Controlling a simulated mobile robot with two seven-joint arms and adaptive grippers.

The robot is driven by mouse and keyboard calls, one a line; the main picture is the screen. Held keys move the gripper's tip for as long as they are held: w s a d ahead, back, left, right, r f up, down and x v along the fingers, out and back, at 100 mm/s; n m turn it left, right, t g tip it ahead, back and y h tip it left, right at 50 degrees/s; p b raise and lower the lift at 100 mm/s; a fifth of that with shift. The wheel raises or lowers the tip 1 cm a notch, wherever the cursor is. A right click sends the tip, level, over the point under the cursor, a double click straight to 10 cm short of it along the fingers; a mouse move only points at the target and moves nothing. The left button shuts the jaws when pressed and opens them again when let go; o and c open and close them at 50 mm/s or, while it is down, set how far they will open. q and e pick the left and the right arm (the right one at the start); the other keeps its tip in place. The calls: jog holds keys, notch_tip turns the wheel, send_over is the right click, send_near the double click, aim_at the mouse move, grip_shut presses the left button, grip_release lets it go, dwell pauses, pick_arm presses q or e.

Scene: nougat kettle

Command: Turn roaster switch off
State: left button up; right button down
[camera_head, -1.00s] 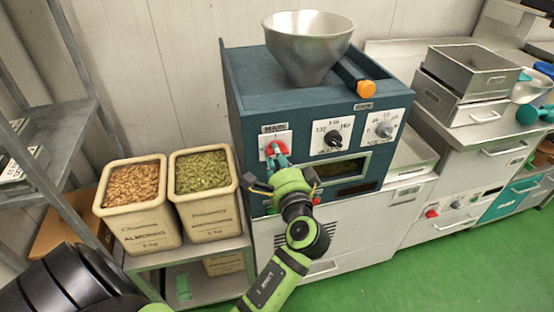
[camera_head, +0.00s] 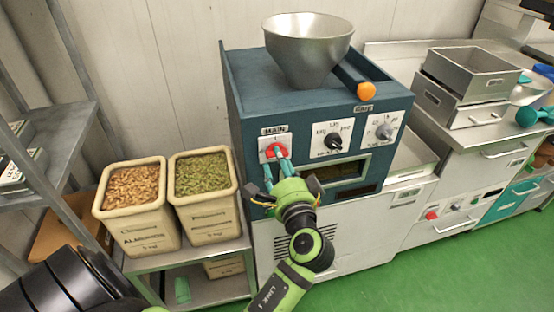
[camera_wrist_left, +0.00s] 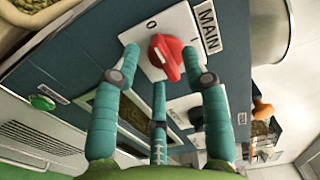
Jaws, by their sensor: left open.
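The roaster (camera_head: 300,105) is a dark blue-green box with a metal hopper on top. Its red main switch knob (camera_head: 277,150) sits on a white plate under the MAIN label. In the left wrist view the red knob (camera_wrist_left: 168,58) is near the top middle, with a 0 mark above it. My left gripper (camera_head: 272,167) is in front of the knob, its fingers spread. In the wrist view the gripper (camera_wrist_left: 163,75) has one finger on each side of the knob and a third below. I cannot tell whether they touch it. My right gripper is not in view.
Two more dials, one black (camera_head: 333,141) and one grey (camera_head: 385,131), are right of the switch. Bins of almonds (camera_head: 135,212) and pistachios (camera_head: 205,205) stand close on the left. A metal shelf (camera_head: 60,120) is at far left; green floor (camera_head: 400,275) is open in front.

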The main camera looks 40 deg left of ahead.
pick_arm(q)
jog(key=v, duration=0.5)
jog(key=shift+s+d, duration=0.2)
jog(key=w+d+f+m+h, duration=0.2)
jog(key=d+f+h, duration=0.1)
jog(key=f, duration=0.7)
jog(key=w+d+f+m+h, duration=0.1)
jog(key=d+f+m+h, duration=0.2)
jog(key=f, duration=0.7)
jog(key=s+d+f+n+g+h, duration=0.1)
jog(key=s+f+g+h, duration=0.15)
jog(key=f, duration=0.65)
jog(key=s+d+f+n+g+h, duration=0.15)
jog(key=s+f, duration=0.25)
jog(key=f, duration=0.4)
jog(key=s+f+n+g+h, duration=0.2)
jog(key=s+f+g+h, duration=0.1)
jog(key=s+f, duration=1.1)
jog(key=s+a+f+n+g, duration=0.1)
jog(key=s+a+f+n, duration=0.1)
jog(key=s, duration=0.7)
jog(key=s+a+f+n+g, duration=0.2)
jog(key=s+a+f+n, duration=0.1)
jog(key=s, duration=0.7)
notch_tip(320, 180, down, 2)
jog(key=shift+f+n+g+h, duration=0.1)
jog(key=shift+n+g+h, duration=0.25)
jog(key=shift+n, duration=0.2)
